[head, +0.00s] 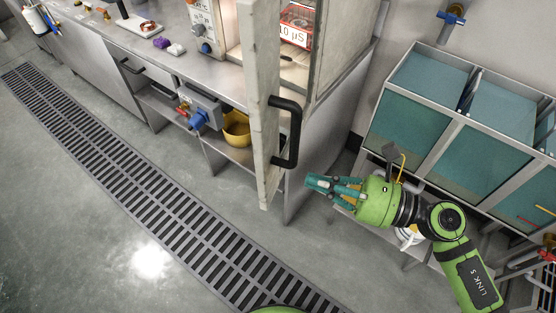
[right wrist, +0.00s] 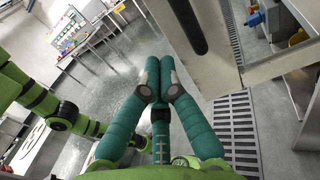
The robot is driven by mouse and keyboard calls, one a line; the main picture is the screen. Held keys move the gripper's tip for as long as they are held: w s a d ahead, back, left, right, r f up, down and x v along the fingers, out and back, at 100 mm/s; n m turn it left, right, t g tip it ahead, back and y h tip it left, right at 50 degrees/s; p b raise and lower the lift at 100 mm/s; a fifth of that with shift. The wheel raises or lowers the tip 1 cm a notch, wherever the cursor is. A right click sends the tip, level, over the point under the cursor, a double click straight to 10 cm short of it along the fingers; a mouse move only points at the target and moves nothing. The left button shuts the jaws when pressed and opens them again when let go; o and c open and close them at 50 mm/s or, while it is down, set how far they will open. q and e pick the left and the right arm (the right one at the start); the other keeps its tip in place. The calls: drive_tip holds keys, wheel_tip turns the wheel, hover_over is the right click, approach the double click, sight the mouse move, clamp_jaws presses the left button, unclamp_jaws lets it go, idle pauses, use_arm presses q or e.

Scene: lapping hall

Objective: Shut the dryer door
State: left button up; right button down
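The dryer door (head: 258,85) stands open, a pale panel seen nearly edge-on and jutting out from the cabinet over the bench. Its black bar handle (head: 294,132) is on the right-hand face. In the right wrist view the door (right wrist: 212,50) is at upper right, with the black handle (right wrist: 180,25) at the top. My right gripper (head: 312,182) is just right of the door's lower end, below the handle and apart from it. In the right wrist view its teal fingers (right wrist: 159,68) are together at the tips with nothing between them. My left gripper is not in view.
A steel bench (head: 190,62) runs left from the dryer, with a yellow bowl (head: 237,128) on its lower shelf. Teal-sided tanks (head: 470,155) stand at right, close behind my right arm. A floor drain grate (head: 150,195) crosses the open floor at left.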

drive_tip(key=p+x, duration=0.3)
drive_tip(key=x, duration=0.5)
drive_tip(key=shift+a, duration=0.1)
